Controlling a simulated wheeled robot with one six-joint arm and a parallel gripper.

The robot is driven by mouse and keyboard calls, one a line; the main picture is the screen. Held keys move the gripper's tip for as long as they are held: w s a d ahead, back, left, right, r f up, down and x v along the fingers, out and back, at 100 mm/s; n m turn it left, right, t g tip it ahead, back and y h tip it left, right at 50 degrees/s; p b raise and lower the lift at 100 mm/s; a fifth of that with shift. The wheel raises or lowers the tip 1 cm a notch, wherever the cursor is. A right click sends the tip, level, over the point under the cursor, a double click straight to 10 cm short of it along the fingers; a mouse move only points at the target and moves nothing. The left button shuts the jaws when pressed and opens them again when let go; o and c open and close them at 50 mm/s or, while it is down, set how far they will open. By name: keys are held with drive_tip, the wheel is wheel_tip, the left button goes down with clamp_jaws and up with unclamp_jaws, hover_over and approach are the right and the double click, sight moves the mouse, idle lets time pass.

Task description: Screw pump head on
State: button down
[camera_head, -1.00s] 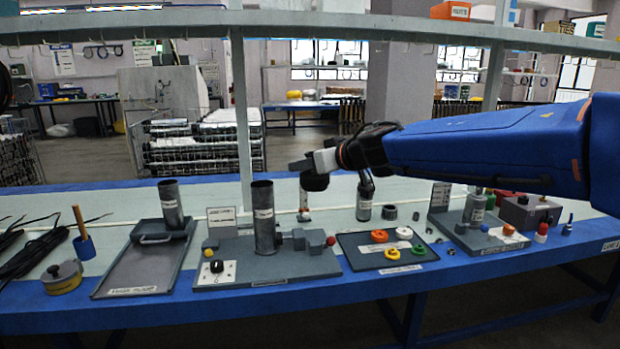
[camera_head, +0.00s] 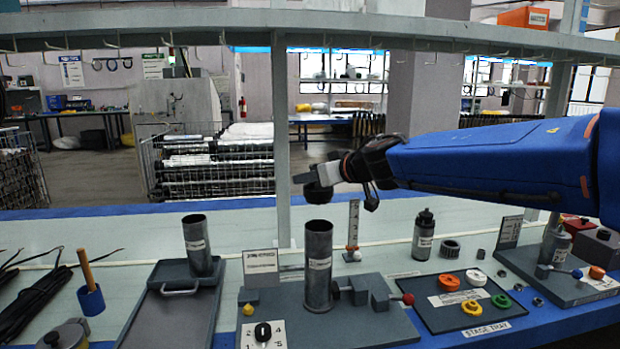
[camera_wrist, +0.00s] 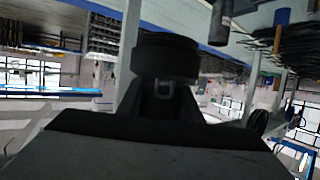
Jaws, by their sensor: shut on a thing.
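My gripper (camera_head: 314,178) is shut on a dark round cap-like piece, apparently the pump head (camera_head: 319,194). In the wrist view the pump head (camera_wrist: 165,58) shows as a wide dark disc between the fingers. In the head view it appears just above the open top of an upright grey tube (camera_head: 319,266) with a white label. A gap shows between them; depth alignment is hard to tell. The tube stands in a grey fixture (camera_head: 375,322) with a clamp block and a red-knobbed handle (camera_head: 408,299) at its right.
A second grey tube (camera_head: 197,245) stands on a tray at the left. A stage tray (camera_head: 432,318) with coloured rings lies right of the fixture, near a dark bottle (camera_head: 423,236). A shelf post (camera_head: 281,140) rises behind. Another fixture (camera_head: 545,282) is at the right.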

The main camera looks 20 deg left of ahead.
sight(310, 197)
idle(0.3)
drive_tip(key=shift+d+f, duration=0.1)
drive_tip(key=shift+f, duration=2.75)
drive_tip(key=shift+f, duration=1.05)
drive_tip(key=c, duration=1.2)
unclamp_jaws()
drive_tip(key=shift+s+d, duration=0.1)
drive_tip(key=v, duration=1.7)
drive_tip(key=shift+s+r, duration=0.1)
drive_tip(key=shift+s, duration=0.05)
